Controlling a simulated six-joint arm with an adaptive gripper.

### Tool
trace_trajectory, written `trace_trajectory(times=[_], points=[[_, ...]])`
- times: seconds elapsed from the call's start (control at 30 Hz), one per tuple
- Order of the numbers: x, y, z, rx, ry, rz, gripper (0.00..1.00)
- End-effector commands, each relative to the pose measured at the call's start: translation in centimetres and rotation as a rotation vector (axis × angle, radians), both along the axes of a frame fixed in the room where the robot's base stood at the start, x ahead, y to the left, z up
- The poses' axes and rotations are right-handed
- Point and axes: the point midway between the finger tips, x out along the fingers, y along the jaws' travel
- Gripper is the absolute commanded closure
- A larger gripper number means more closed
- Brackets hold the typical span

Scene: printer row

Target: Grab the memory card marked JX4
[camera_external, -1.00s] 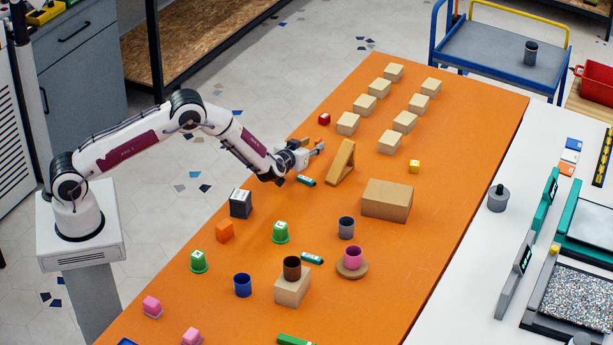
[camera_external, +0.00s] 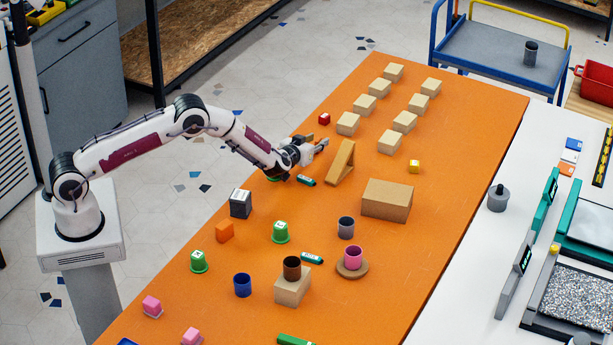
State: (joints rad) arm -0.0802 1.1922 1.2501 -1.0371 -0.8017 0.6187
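No marking that reads JX4 can be made out, so I cannot tell which thing is the memory card. Small flat blue (camera_external: 574,144), white (camera_external: 569,156) and orange (camera_external: 566,169) pieces lie on the white table at the right, their lettering too small to read. Two small teal pieces with pale labels lie on the orange table, one (camera_external: 306,181) just below my gripper in the picture and one (camera_external: 312,258) further forward. My gripper (camera_external: 314,145) is above the orange table, beside the wooden wedge. Its fingers look apart with nothing between them.
A wooden wedge (camera_external: 342,163) stands just right of my gripper. Several wooden blocks (camera_external: 348,123) stand behind it, and a larger box (camera_external: 387,200) at the right. The table's right middle is fairly clear.

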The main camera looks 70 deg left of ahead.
Motion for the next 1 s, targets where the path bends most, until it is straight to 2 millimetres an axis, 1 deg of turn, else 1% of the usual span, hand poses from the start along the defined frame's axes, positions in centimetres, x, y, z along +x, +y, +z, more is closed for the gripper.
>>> trace_trajectory(times=[0.1, 0.13, 0.17, 0.2, 0.23, 0.67, 0.87, 1.0], points=[[0.0, 0.0, 0.0, 0.000, 0.000, 0.000, 0.70], [0.0, 0.0, 0.0, 0.000, 0.000, 0.000, 0.75], [0.0, 0.0, 0.0, 0.000, 0.000, 0.000, 0.83], [0.0, 0.0, 0.0, 0.000, 0.000, 0.000, 0.93], [0.0, 0.0, 0.0, 0.000, 0.000, 0.000, 1.00], [0.0, 0.0, 0.2, 0.001, -0.001, 0.000, 1.00], [0.1, 0.0, 1.3, 0.001, -0.003, 0.000, 1.00], [0.0, 0.0, 2.6, 0.001, -0.003, 0.000, 1.00]])
